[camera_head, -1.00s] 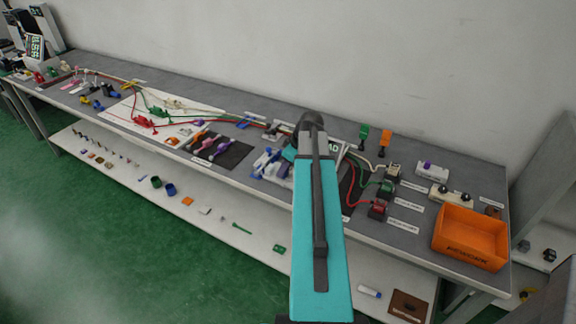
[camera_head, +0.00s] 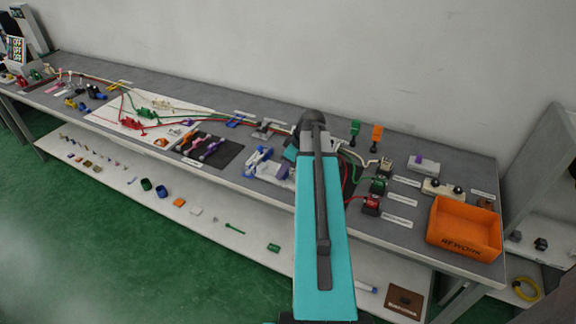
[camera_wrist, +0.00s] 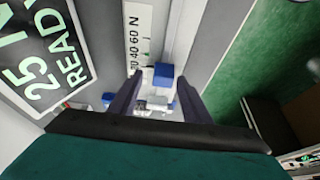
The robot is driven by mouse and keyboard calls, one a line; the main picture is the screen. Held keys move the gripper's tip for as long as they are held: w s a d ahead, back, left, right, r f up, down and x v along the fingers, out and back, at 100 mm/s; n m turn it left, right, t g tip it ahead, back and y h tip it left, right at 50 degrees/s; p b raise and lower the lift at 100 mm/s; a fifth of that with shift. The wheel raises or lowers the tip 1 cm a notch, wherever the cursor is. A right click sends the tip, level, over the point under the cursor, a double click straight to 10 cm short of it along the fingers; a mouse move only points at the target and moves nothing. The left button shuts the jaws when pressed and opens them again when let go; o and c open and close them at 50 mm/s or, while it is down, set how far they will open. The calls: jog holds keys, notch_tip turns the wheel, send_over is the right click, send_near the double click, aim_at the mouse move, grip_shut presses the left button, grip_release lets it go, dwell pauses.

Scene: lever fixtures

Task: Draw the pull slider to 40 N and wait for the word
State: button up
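The pull slider's blue block (camera_wrist: 163,76) shows in the wrist view beside a white scale strip (camera_wrist: 138,30) with the marks 40 and 60 N readable. My gripper (camera_wrist: 158,78) has two dark fingers, spread apart, one on each side of the blue block. I cannot tell whether they touch it. White and blue parts (camera_wrist: 155,103) lie between the fingers, nearer the palm. In the head view, my teal arm hides the gripper; blue and white parts (camera_head: 262,165) show to its left.
An orange bin (camera_head: 463,228) stands at the bench's right end. Red, green and black fixtures with cables sit right of my arm. A black mat (camera_head: 208,150) with coloured handles lies to the left. A lower shelf (camera_head: 200,213) holds small items.

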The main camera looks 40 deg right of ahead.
jog(key=shift+a, duration=0.15)
jog(key=shift+s+r, duration=0.1)
jog(key=shift+s+r, duration=0.2)
jog(key=shift+r, duration=0.15)
jog(key=b+v, duration=0.2)
jog(key=v, duration=1)
jog(key=shift+r, duration=0.45)
